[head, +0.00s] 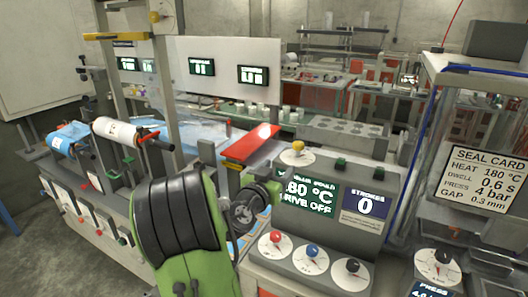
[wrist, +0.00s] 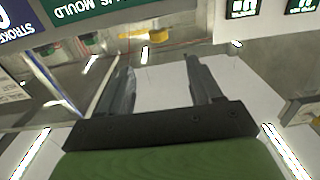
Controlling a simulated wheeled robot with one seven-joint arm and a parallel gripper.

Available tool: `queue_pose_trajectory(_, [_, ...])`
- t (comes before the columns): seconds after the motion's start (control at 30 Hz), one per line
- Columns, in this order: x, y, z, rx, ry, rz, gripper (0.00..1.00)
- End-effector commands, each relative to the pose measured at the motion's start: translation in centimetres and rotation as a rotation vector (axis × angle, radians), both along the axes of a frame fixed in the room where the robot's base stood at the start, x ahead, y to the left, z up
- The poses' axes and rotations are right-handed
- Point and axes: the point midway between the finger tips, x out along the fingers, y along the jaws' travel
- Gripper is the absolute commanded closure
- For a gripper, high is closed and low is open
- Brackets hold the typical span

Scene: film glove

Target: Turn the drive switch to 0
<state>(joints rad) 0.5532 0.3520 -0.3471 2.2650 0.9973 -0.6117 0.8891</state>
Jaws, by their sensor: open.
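The control panel (head: 330,215) has a yellow knob (head: 298,147) on a round white dial on top. Red (head: 276,238), blue (head: 312,250) and black (head: 352,266) knobs on round dials line its sloped front. The dial labels are too small to read, so I cannot tell which is the drive switch. The green screen (head: 306,196) reads "DRIVE OFF", partly hidden by my gripper (head: 264,193). In the wrist view, my gripper (wrist: 160,75) is open, with nothing between its fingers. A yellow piece (wrist: 148,34) shows beyond them.
A red sloped plate (head: 250,144) stands behind my gripper. At right are a seal card (head: 487,180) and another black-knobbed dial (head: 443,257). A blue screen (head: 364,205) reads "STROKES 0".

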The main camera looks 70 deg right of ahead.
Motion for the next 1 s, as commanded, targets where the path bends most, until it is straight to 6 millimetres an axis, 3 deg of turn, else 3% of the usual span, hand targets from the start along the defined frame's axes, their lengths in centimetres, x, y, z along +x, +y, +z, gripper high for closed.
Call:
queue_pose_trajectory(0.6, [-0.9, -13.7, 0.7, -0.002, -0.001, 0.001, 0.36])
queue_pose_trajectory(0.77, [-1.0, -15.3, 0.5, -0.002, -0.001, 0.003, 0.36])
queue_pose_trajectory(1.0, [-1.0, -15.5, 0.3, -0.001, -0.001, 0.004, 0.36])
